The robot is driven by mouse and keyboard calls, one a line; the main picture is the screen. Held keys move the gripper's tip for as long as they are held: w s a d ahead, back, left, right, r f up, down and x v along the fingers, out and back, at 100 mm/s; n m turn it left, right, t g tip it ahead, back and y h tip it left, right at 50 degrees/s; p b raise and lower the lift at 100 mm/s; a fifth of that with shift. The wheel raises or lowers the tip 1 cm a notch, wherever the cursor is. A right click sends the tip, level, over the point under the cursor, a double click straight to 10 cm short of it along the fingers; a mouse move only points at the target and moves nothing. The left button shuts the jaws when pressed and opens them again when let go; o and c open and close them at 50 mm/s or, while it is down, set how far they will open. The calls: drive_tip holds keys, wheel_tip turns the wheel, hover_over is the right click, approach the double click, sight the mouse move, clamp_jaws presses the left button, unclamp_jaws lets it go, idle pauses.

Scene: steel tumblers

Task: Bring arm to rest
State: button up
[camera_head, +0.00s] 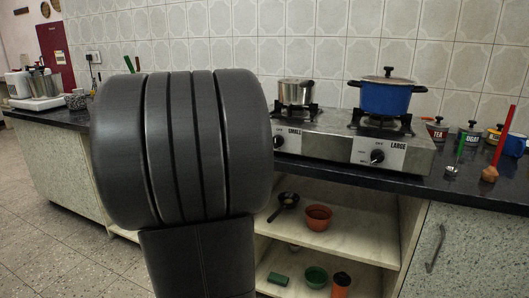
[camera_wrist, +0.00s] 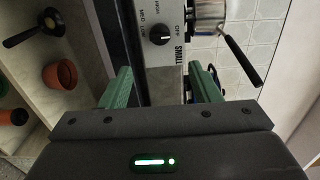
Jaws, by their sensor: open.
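My arm (camera_head: 185,150) fills the left middle of the head view as a dark ridged link, standing in front of the counter. My gripper (camera_wrist: 161,82) shows in the wrist view with its two green fingers apart and nothing between them. The fingers point toward the front of the stove, whose SMALL knob (camera_wrist: 160,34) lies beyond the gap. The wrist view is turned sideways. I cannot make out the gripper in the head view, where the arm hides part of the counter.
The two-burner stove (camera_head: 355,149) carries a steel pot (camera_head: 296,92) and a blue lidded pot (camera_head: 384,98). Labelled jars (camera_head: 437,131) and a red-handled tool (camera_head: 499,145) stand at the right. Open shelves (camera_head: 335,240) below hold a pan and bowls. Floor (camera_head: 45,245) at left is clear.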

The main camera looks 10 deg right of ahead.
drive_tip(key=shift+s+a, duration=0.35)
drive_tip(key=shift+s, duration=0.2)
drive_tip(key=b+x, duration=0.2)
drive_tip(key=x, duration=1.2)
